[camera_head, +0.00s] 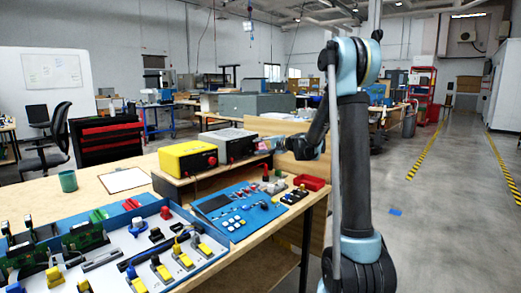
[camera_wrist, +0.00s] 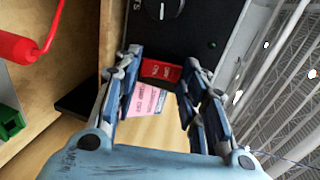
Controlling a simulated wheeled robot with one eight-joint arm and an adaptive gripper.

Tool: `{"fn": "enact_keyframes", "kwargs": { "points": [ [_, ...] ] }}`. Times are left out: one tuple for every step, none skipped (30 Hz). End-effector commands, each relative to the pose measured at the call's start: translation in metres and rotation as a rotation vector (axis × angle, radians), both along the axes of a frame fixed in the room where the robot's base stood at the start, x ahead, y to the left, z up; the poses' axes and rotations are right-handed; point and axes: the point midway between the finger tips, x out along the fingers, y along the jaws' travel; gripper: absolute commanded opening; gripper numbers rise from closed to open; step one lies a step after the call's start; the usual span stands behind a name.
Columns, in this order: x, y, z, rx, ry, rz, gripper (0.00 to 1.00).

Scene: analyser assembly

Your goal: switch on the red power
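The red power switch (camera_wrist: 160,71) sits on the dark front panel (camera_wrist: 150,35) of a power unit, near a knob (camera_wrist: 165,8). In the head view this is most likely the grey box (camera_head: 226,142) on the wooden shelf. My gripper (camera_wrist: 163,88) is open, with its two blue-grey fingers apart on either side of the switch and nothing held. I cannot tell whether the fingers touch the panel. In the head view my gripper (camera_head: 270,145) is at the front of the grey box. A pink label (camera_wrist: 147,100) with print shows between the fingers. The switch position is unclear.
A yellow power unit (camera_head: 188,158) stands left of the grey box. Below are a blue control panel (camera_head: 238,210), a red tray (camera_head: 309,182) and a blue tray with switches (camera_head: 205,252). In the wrist view, a red cylinder (camera_wrist: 15,46) and green block (camera_wrist: 10,121) lie left.

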Motion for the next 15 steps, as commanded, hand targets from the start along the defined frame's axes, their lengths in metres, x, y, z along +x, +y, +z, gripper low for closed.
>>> {"fn": "enact_keyframes", "kwargs": {
  "points": [
    [-0.0004, -0.0003, -0.0009, -0.003, 0.000, 0.000, 0.16],
    [-0.0005, -0.0003, -0.0010, -0.003, 0.000, 0.000, 0.13],
    [-0.0006, -0.0004, -0.0011, -0.004, 0.000, 0.000, 0.13],
    [-0.0006, -0.0004, -0.0012, -0.004, 0.000, 0.000, 0.13],
    [-0.0006, -0.0004, -0.0012, -0.004, 0.000, 0.000, 0.13],
    [-0.0006, -0.0004, -0.0013, -0.004, 0.000, 0.001, 0.13],
    [-0.0006, -0.0004, -0.0014, -0.004, 0.000, 0.001, 0.13],
    [-0.0007, -0.0005, -0.0014, -0.004, 0.000, 0.001, 0.13],
    [-0.0006, -0.0005, -0.0017, -0.003, -0.002, 0.001, 0.13],
    [-0.0007, -0.0004, -0.0020, 0.001, -0.004, 0.002, 0.13],
    [-0.0006, -0.0003, -0.0023, 0.005, -0.007, 0.002, 0.13],
    [-0.0006, -0.0003, -0.0029, 0.014, -0.013, 0.002, 0.13],
    [-0.0005, -0.0002, -0.0034, 0.023, -0.020, 0.002, 0.13],
    [-0.0007, 0.0000, -0.0038, 0.032, -0.028, 0.003, 0.13],
    [-0.0010, 0.0000, -0.0046, 0.049, -0.040, 0.003, 0.13]
  ]
}}
